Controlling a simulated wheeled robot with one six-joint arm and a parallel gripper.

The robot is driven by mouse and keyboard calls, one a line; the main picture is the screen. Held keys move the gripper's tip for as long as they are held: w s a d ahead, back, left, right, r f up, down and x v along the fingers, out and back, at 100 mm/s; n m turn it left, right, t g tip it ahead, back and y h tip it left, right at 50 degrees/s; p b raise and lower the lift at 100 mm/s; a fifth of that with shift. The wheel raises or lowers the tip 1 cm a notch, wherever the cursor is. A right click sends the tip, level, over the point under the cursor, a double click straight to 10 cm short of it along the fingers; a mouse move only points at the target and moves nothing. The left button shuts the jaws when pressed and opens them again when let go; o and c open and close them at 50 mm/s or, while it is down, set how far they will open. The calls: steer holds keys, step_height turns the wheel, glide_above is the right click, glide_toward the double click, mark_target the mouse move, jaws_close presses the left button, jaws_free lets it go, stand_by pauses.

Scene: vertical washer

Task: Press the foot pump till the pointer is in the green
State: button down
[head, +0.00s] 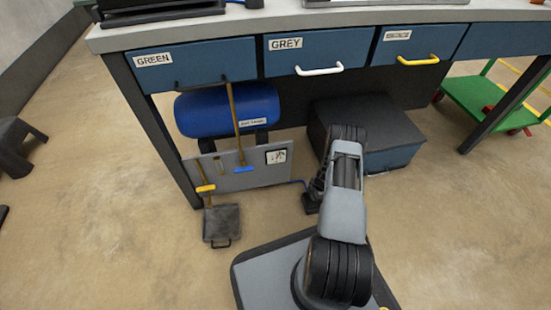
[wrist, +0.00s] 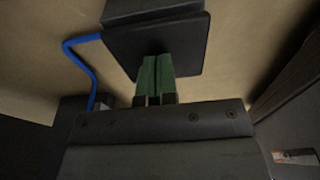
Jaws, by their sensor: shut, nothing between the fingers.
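The foot pump (head: 311,205) is a small dark block on the floor beside my arm, partly hidden by it in the head view. In the wrist view the pump's dark plate (wrist: 185,48) fills the top middle, and a blue hose (wrist: 88,66) runs from its left side. My gripper (wrist: 155,62) has its green fingers shut and empty, with their tips overlapping the plate's edge. I cannot tell whether they touch it. My forearm mostly hides the gripper in the head view. The white gauge (head: 276,157) is on the grey panel; its pointer is too small to read.
A blue tank (head: 228,110) and the grey panel (head: 250,178) stand under the bench, with a dustpan (head: 222,224) in front. A dark box with blue sides (head: 392,158) is close to the right of my arm. A green cart (head: 480,104) is farther right.

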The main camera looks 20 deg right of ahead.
steer(key=shift+r+p, duration=1.45)
steer(key=shift+r, duration=0.75)
steer(key=shift+r, duration=0.15)
step_height(320, 180, up, 5)
steer(key=p, duration=0.3)
